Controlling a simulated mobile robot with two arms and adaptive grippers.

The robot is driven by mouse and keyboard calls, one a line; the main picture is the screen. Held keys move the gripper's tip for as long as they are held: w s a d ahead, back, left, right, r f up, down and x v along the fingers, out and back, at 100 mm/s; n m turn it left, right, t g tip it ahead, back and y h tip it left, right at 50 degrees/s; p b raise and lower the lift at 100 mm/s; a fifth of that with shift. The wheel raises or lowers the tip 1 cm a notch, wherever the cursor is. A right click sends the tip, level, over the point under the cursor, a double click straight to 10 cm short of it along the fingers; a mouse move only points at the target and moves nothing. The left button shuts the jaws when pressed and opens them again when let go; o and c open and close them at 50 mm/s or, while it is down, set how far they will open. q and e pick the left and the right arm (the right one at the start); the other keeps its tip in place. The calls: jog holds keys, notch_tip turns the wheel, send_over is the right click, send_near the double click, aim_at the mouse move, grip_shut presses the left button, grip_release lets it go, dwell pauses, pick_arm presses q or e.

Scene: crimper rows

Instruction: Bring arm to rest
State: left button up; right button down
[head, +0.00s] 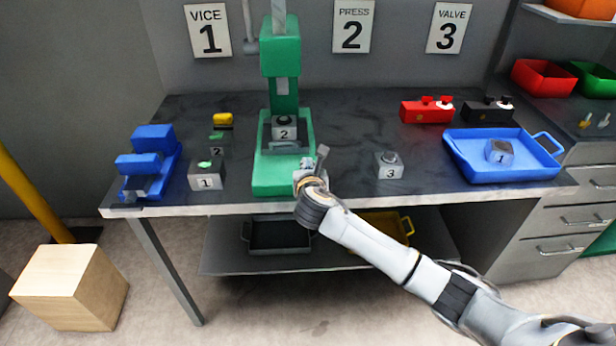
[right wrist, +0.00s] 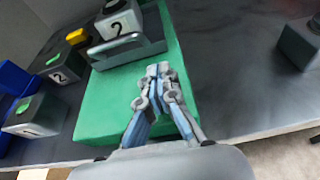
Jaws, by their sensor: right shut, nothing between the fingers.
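My right gripper (head: 312,168) is at the front edge of the bench, beside the right front corner of the green press (head: 272,178). In the right wrist view its fingers (right wrist: 158,80) are shut together with nothing between them, above the green press base (right wrist: 180,65). My right arm (head: 380,250) reaches in from the lower right. My left gripper is not in view.
A block marked 2 (head: 284,128) sits in the press. Left are a blue vice (head: 150,165) and a block marked 1 (head: 206,176). Right are a block marked 3 (head: 389,166) and a blue tray (head: 470,174) holding another block 1 (head: 499,152). A wooden box (head: 70,287) stands on the floor.

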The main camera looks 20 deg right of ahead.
jog(key=v, duration=0.4)
jog(key=s+f+m+g+y, duration=0.1)
jog(key=s+f+m+g, duration=0.3)
jog(key=s+m, duration=0.75)
jog(key=s+a+f+m+g+y, duration=0.1)
jog(key=s+f+m+g+y, duration=0.15)
jog(key=s+f+m, duration=0.85)
jog(key=s+m+g+y, duration=0.1)
jog(key=s+m+g, duration=0.5)
jog(key=s, duration=1)
notch_tip(320, 180, down, 27)
jog(key=s+m, duration=0.2)
jog(key=s, duration=0.1)
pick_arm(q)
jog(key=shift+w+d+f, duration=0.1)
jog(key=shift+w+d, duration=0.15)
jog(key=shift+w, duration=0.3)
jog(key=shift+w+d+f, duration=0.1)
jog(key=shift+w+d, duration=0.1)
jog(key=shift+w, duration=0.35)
pick_arm(e)
jog(key=s+d+f, duration=0.2)
jog(key=s+f, duration=1.3)
jog(key=shift+s+d, duration=0.25)
jog(key=shift+s, duration=0.1)
jog(key=shift+g+h, duration=0.25)
